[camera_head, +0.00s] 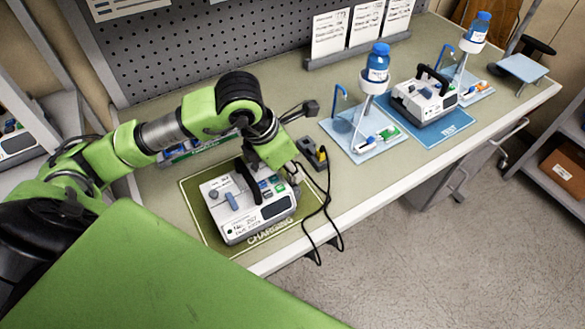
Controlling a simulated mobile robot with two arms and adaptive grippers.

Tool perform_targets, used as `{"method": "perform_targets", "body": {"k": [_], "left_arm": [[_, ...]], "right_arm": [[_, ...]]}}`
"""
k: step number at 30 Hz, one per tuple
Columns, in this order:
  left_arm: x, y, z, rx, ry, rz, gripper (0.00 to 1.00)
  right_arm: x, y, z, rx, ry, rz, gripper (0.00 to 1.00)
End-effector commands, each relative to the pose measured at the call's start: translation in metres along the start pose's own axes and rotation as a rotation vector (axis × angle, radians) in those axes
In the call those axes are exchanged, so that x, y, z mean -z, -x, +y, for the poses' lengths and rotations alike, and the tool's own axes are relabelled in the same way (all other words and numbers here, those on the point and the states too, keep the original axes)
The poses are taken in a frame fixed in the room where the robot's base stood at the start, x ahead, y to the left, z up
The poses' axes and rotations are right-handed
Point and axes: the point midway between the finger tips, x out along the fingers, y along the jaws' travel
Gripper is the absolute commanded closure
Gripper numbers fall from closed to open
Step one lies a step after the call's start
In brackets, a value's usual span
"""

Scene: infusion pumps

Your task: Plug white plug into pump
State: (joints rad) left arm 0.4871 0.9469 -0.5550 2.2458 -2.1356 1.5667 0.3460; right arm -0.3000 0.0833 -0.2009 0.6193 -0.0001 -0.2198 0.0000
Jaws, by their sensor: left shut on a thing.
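A white infusion pump (245,208) with a dark handle lies on the green charging mat (197,213) at the front left of the bench. My left gripper (292,176) is at the right side of this pump, pointing down. It is shut on the white plug (295,180), of which only a small pale part shows. A black cord hangs close by. I cannot tell whether the plug touches the pump. My right gripper is not in view.
A dark power strip (312,153) lies right of the mat, and black cords (311,235) loop over the bench's front edge. Stands with blue-capped bottles (377,63) and a second pump (424,98) on a blue test mat (440,129) stand further right. A grey pegboard (200,45) is behind.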

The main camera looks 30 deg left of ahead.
Motion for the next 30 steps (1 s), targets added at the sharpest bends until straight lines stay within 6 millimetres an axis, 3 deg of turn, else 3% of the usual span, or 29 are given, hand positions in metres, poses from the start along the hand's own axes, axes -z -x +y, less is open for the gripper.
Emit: {"method": "perform_targets", "body": {"k": [30], "left_arm": [[0.0006,0.0004,-0.0006,0.000,0.000,0.001,1.00]], "right_arm": [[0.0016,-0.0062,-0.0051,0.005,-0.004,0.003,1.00]]}}
